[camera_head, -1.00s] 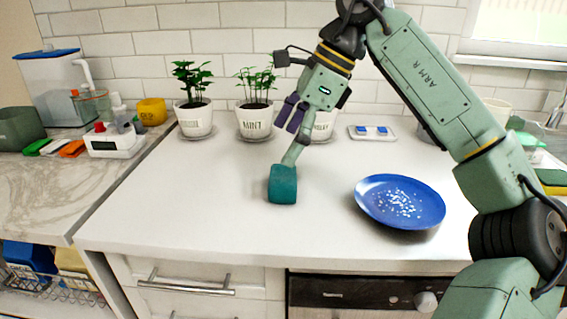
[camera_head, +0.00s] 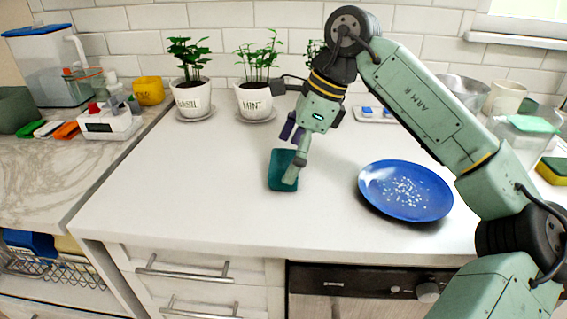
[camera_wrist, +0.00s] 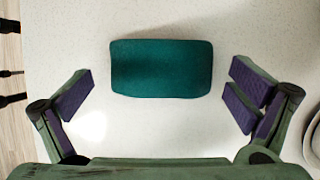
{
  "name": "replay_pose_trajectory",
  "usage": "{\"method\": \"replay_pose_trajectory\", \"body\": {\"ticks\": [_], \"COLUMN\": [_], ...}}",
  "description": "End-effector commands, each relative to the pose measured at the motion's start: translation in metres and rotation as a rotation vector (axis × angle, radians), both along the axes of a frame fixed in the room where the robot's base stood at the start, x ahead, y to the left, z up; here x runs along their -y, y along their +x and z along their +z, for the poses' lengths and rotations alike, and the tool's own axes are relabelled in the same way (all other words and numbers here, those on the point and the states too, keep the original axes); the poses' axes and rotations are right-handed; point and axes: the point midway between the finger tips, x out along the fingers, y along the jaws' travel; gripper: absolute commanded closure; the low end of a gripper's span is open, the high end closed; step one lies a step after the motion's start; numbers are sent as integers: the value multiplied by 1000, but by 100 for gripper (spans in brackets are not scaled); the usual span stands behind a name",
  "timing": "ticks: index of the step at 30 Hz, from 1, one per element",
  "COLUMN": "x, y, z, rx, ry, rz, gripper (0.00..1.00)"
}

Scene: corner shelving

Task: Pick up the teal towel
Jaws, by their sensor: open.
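The teal towel (camera_head: 282,171) is a small folded block lying flat on the white counter. In the wrist view the towel (camera_wrist: 161,68) lies crosswise, ahead of my gripper and between the lines of its fingers. My gripper (camera_wrist: 158,99) is open and empty, with one purple-padded finger on each side and white counter between them. In the head view my gripper (camera_head: 291,155) points down over the towel, and a finger hides part of its right side. I cannot tell the exact height above it.
A blue plate (camera_head: 405,191) with white bits sits right of the towel. Potted plants, including the mint pot (camera_head: 256,100), line the back wall. A small white tray (camera_head: 375,114) lies at the back. The counter left of the towel is clear.

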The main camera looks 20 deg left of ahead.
Motion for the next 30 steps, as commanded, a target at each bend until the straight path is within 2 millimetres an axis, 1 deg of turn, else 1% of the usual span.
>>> {"method": "replay_pose_trajectory", "body": {"ticks": [1, 4, 11, 25, 30], "x": [-3, -5, -6, -6, -6], "y": [-1, -2, -2, -2, -2], "z": [-5, -12, -14, -13, -13], "rx": [-1, 1, 1, 1, 1], "ry": [1, 1, 0, 1, 1], "rz": [1, 1, 1, 1, 1], "gripper": [0, 0, 0, 31, 32]}}
